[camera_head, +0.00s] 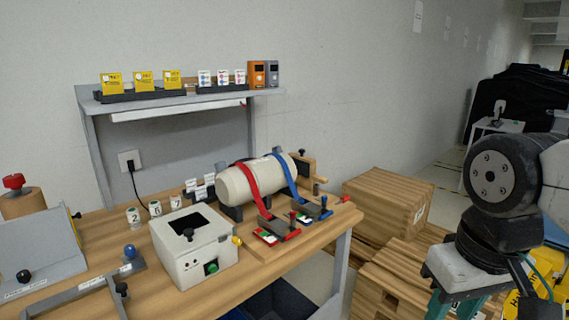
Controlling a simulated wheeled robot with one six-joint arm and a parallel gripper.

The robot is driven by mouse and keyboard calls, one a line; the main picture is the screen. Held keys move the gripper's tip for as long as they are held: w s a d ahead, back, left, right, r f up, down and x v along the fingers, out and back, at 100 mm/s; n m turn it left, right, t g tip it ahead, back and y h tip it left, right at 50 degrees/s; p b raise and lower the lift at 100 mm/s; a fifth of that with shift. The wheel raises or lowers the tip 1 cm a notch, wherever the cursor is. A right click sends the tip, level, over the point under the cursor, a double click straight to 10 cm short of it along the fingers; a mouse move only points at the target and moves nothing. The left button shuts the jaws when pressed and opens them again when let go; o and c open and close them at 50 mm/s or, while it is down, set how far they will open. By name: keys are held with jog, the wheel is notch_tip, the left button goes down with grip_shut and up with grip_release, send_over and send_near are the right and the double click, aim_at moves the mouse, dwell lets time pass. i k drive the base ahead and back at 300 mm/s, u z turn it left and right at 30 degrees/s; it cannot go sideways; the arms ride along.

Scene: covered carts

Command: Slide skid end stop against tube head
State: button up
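A cream tube (240,186) lies on its side in dark cradles on a wooden skid (335,222) on the workbench. A red strap (250,180) and a blue strap (288,178) run over it to ratchets in front. A wooden upright with a black knob, apparently the end stop (308,168), stands by the tube's right end. Whether it touches the tube cannot be told. My gripper (455,308) hangs at the lower right, well away from the tube. Its teal fingers look apart with nothing seen between them; their tips are cut off by the frame edge.
A white box (193,247) with a green knob stands left of the skid, with small white cups (155,209) behind. A shelf (180,95) with cards overhangs the bench. Wooden crates (388,205) stand right of the bench, near my arm.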

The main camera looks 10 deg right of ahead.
aim_at(307, 176)
jog(key=u, duration=0.05)
jog(key=i, duration=1.05)
jog(key=z, duration=0.1)
